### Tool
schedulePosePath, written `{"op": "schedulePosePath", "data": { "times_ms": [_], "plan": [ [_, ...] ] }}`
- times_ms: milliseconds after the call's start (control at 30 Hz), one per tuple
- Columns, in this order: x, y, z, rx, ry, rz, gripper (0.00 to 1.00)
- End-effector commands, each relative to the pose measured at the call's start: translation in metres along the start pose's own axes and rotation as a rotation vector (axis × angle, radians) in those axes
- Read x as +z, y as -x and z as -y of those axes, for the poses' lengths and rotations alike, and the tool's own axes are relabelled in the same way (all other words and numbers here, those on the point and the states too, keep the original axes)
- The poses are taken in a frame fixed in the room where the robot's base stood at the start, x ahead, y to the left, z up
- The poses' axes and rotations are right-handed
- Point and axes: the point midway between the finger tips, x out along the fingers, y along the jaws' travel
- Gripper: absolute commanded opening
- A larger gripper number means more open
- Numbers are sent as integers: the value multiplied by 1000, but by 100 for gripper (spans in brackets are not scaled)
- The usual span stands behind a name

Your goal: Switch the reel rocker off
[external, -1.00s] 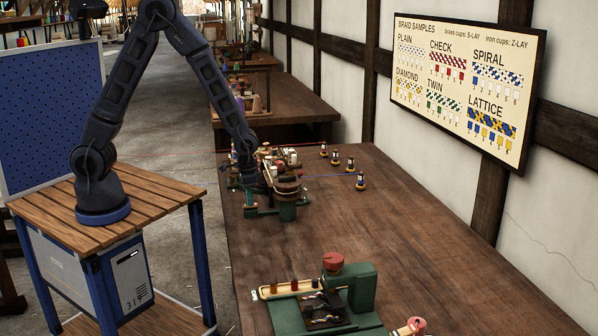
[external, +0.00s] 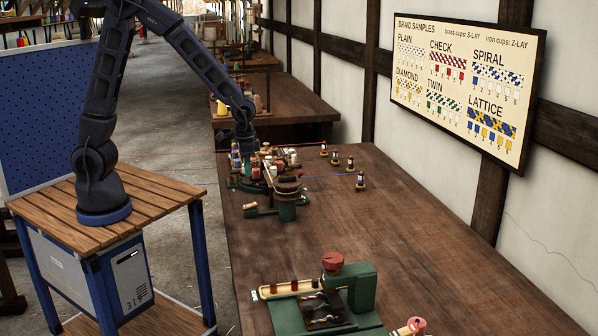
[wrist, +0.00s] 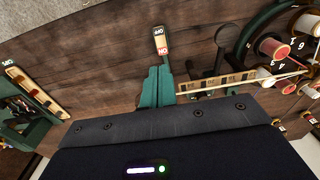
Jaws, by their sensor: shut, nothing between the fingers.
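I cannot tell which end is pressed down. In the external view, a small rocker (external: 250,207) sits at the near left end of the green braiding machine (external: 288,212). My gripper (external: 246,152) is shut and empty, above the far left part of that machine and apart from the rocker.
A second green machine (external: 362,290) with a red knob stands at the near end of the wooden bench (external: 420,235). Several spools stand on and behind the braiding machine. The bench is clear between the two machines. A sample board (external: 465,85) hangs on the wall.

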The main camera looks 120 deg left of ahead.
Motion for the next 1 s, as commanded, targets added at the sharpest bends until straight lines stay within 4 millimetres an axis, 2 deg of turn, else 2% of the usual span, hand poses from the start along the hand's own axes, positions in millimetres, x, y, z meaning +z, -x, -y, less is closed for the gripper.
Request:
{"op": "schedulePosePath", "data": {
  "times_ms": [100, 233, 700, 867, 1000],
  "plan": [
    [0, 16, 0, 0, 0, -2, 0],
    [0, 25, 0, 0, 0, 0, 0],
    [1, 31, -2, 1, -3, -1, 0],
    [13, 51, -19, 12, -43, -20, 0],
    [36, 82, -47, 30, -112, -52, 0]
  ]
}}
